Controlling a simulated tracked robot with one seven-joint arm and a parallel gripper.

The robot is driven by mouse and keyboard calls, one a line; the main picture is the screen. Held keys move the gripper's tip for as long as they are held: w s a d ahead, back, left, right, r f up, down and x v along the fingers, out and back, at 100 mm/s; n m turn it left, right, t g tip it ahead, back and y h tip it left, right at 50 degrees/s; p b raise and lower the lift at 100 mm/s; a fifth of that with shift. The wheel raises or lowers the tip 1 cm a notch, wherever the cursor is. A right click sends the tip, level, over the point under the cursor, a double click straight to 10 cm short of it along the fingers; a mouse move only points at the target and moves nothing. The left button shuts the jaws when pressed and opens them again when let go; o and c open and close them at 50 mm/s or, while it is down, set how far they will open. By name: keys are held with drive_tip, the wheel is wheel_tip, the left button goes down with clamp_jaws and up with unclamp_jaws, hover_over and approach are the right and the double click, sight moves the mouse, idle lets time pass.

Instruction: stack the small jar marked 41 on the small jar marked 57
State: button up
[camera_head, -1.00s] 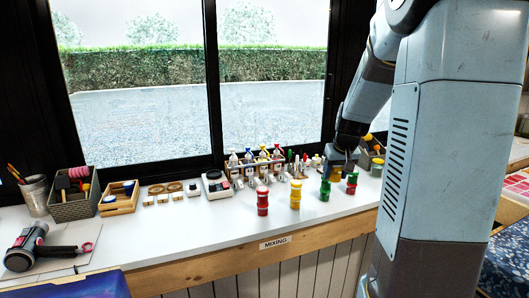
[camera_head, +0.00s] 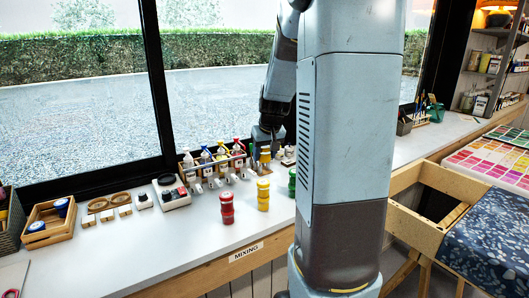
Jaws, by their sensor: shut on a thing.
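My gripper (camera_head: 266,148) is shut on a small ochre-yellow jar (camera_head: 265,157) and holds it above the counter, behind the yellow jars. A stack of red jars (camera_head: 227,208) stands on the counter. A stack of yellow jars (camera_head: 263,194) stands to its right. A green jar or stack (camera_head: 292,182) shows further right, partly hidden by my arm. The numbers on the jars are too small to read, so I cannot tell which are 41 and 57.
A rack of bottles (camera_head: 212,168) stands just left of my gripper. A small scale (camera_head: 172,192), wooden rings and a wooden box (camera_head: 47,222) are further left. The white counter (camera_head: 160,240) is clear in front. A crate-like table (camera_head: 415,222) stands at right.

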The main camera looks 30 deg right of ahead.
sight(263, 181)
drive_tip(key=shift+a, duration=0.3)
drive_tip(key=shift+f, duration=3.35)
drive_tip(key=shift+f, duration=0.55)
drive_tip(key=o, duration=1.2)
drive_tip(key=shift+c, duration=0.2)
drive_tip(key=v, duration=1.3)
drive_tip(key=shift+r, duration=0.35)
